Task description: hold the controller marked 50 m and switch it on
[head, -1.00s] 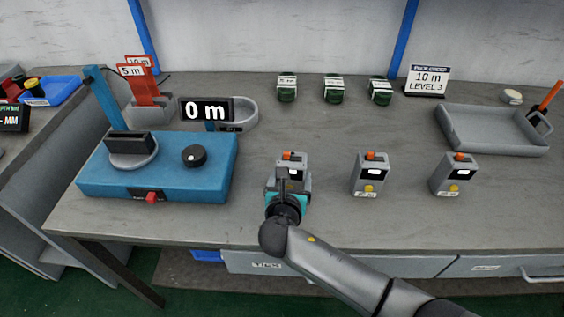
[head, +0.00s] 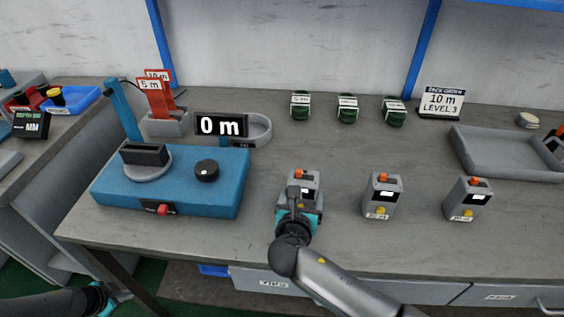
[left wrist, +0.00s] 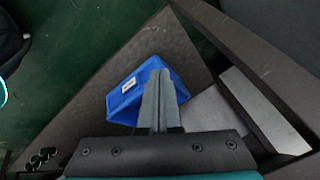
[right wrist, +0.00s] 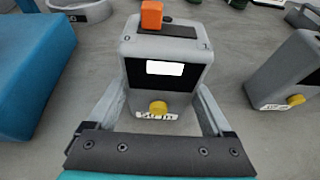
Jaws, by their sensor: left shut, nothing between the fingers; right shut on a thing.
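Three grey controllers stand in a row near the table's front, each with an orange knob on top, a small screen and a yellow button. My right gripper (head: 297,203) is shut on the left controller (head: 305,181), its fingers on both sides of the body. My left gripper (left wrist: 160,100) is shut and empty, low beside the table.
A blue test unit (head: 170,183) with a black dial stands left of the held controller, a "0 m" display (head: 221,125) behind it. Several green-black parts stand at the back. A grey tray (head: 505,165) lies right. A blue bin (left wrist: 125,98) is below my left gripper.

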